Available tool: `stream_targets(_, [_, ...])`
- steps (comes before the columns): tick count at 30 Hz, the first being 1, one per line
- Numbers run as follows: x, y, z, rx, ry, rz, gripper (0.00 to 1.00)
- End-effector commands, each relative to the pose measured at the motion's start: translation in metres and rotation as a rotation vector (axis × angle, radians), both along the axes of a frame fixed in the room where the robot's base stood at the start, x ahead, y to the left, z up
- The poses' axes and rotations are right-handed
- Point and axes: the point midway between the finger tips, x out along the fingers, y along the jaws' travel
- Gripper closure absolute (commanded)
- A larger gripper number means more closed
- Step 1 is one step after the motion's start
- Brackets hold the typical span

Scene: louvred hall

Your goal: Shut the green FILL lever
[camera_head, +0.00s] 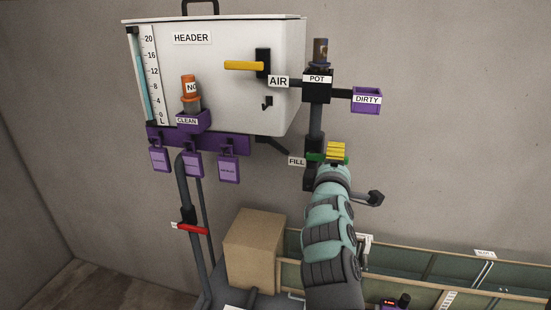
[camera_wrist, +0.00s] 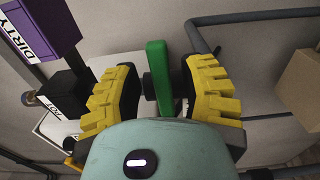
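The green FILL lever (camera_head: 314,157) sits on the dark valve of the vertical pipe under the pot, beside the FILL label (camera_head: 296,161). It lies roughly level, across the pipe, with its right part hidden by my gripper (camera_head: 337,152). In the wrist view the green lever (camera_wrist: 158,75) stands between the two yellow fingers of my gripper (camera_wrist: 160,90). The fingers are apart, with a gap on the left finger's side; the right finger is close to the lever, and I cannot tell whether it touches. My arm hides the pipe's lower end.
The white HEADER tank (camera_head: 215,80) has a yellow AIR lever (camera_head: 244,65). The black POT block (camera_head: 317,86) and purple DIRTY holder (camera_head: 367,100) are above my gripper. A red lever (camera_head: 190,228) is at lower left. A cardboard box (camera_head: 254,250) stands below, left of my arm.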

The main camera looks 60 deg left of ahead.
Motion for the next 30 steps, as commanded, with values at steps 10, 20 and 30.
stream_targets(10, [-0.002, -0.002, 0.0, -0.001, -0.001, 0.0, 0.51])
stream_targets(20, [-0.03, -0.024, -0.002, -0.004, 0.002, 0.004, 0.51])
stream_targets(30, [-0.053, -0.045, 0.0, 0.001, -0.002, 0.004, 0.51])
